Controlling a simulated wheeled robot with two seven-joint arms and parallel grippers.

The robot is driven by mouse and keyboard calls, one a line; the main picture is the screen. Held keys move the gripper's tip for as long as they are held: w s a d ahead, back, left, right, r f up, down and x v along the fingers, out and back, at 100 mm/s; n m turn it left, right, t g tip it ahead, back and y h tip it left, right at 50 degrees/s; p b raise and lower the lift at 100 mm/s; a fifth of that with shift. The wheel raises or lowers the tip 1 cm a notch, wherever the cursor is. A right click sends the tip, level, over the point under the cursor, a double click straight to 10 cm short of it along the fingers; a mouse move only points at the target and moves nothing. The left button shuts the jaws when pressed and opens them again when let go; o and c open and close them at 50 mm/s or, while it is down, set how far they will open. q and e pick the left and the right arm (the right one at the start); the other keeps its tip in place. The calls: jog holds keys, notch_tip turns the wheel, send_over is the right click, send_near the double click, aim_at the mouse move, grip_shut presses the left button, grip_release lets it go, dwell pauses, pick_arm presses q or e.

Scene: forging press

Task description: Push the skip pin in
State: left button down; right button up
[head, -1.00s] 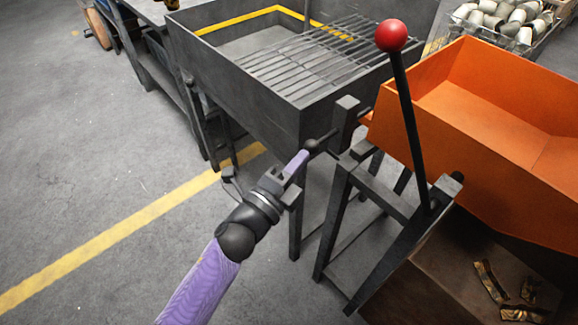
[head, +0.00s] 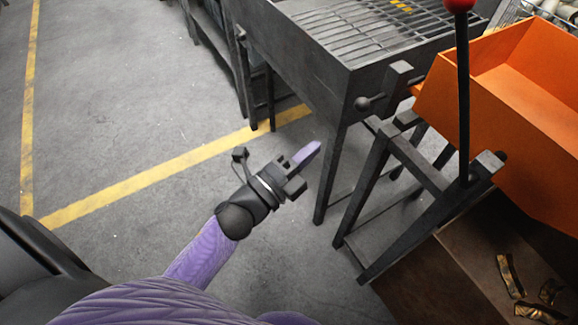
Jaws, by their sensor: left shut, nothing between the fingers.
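The skip pin (head: 363,103) is a dark rod with a round ball end. It sits in the dark upright block (head: 397,84) between the grated table and the orange skip (head: 505,85); its ball stands close to the block's left side. How far it reaches inside the block is hidden. My left gripper (head: 312,150), with pale purple fingers, is shut and empty. It is below and left of the ball, with a clear gap between them. My right gripper is not in view.
A grated metal table (head: 300,70) stands behind the gripper. A lever with a red knob (head: 460,4) rises from the dark stand (head: 420,165). A brown box (head: 430,285) holding metal scraps is at lower right. Open floor lies to the left.

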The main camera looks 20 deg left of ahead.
pick_arm(q)
jog(key=shift+v, duration=2.15)
